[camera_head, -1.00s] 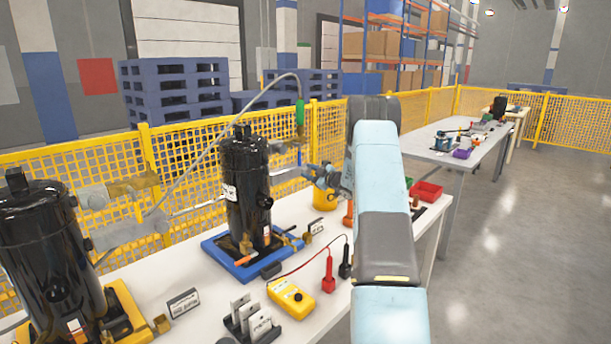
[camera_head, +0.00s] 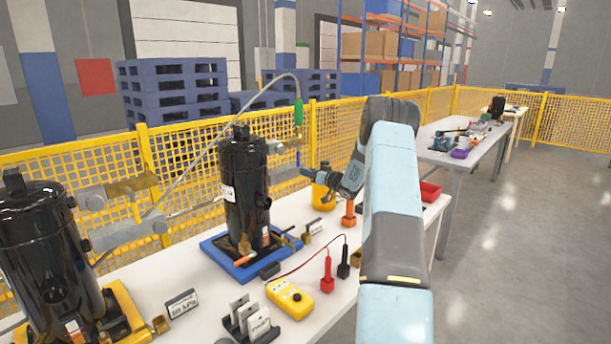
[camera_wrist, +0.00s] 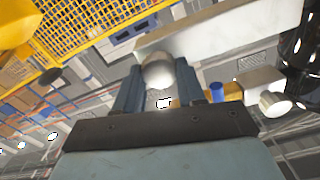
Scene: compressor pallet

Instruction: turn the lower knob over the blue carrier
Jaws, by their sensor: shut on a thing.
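The black compressor (camera_head: 243,190) stands upright on the blue carrier (camera_head: 225,262) on the bench. My gripper (camera_head: 303,171) is just right of the compressor's upper half, at the height of its fittings; its fingertips are too small to make out there. In the wrist view my gripper's (camera_wrist: 160,84) two blue fingers stand on either side of a round silver knob (camera_wrist: 158,70) and are shut on it. The knob sits against a pale metal body (camera_wrist: 222,32). A second silver knob (camera_wrist: 276,104) shows to the right, apart from the fingers.
Another black compressor (camera_head: 45,255) stands on a yellow carrier (camera_head: 125,310) at left. A yellow meter (camera_head: 290,298) with red and black probes lies in front. A yellow bottle (camera_head: 321,195) stands near my wrist. The yellow fence (camera_head: 340,125) runs behind the bench.

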